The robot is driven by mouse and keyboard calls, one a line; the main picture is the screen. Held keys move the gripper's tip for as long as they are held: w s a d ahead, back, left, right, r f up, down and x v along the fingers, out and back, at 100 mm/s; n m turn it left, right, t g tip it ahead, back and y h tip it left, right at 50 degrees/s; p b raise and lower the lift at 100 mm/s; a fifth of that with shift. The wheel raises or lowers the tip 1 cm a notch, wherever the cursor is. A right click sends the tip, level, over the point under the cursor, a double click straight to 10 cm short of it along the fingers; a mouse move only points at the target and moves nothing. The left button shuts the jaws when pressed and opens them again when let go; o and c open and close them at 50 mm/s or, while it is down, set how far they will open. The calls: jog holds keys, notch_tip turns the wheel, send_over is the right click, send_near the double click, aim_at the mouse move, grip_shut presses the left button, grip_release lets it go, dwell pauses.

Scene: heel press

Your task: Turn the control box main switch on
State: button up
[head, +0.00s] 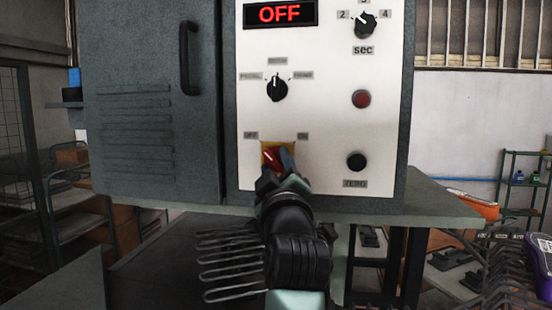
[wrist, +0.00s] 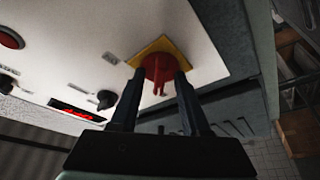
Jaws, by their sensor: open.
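The main switch (head: 273,156) is a red rotary knob on a yellow square plate, low on the white panel (head: 320,110) of the control box, between OFF and ON labels. Its white mark points up and left, toward OFF. The display (head: 279,13) reads OFF in red. My gripper (head: 276,172) is in front of the knob and hides its lower part. In the wrist view the red knob (wrist: 159,68) lies between the tips of my open gripper (wrist: 157,78), one finger on each side. I cannot tell whether the fingers touch it.
Above the switch is a black mode selector (head: 277,89). To the right are a seconds dial (head: 365,25), a red button (head: 361,99) and a black button (head: 357,162). The grey cabinet door with a handle (head: 189,58) is at left. A table edge (head: 430,207) runs below the box.

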jog(key=shift+c, duration=0.3)
grip_shut()
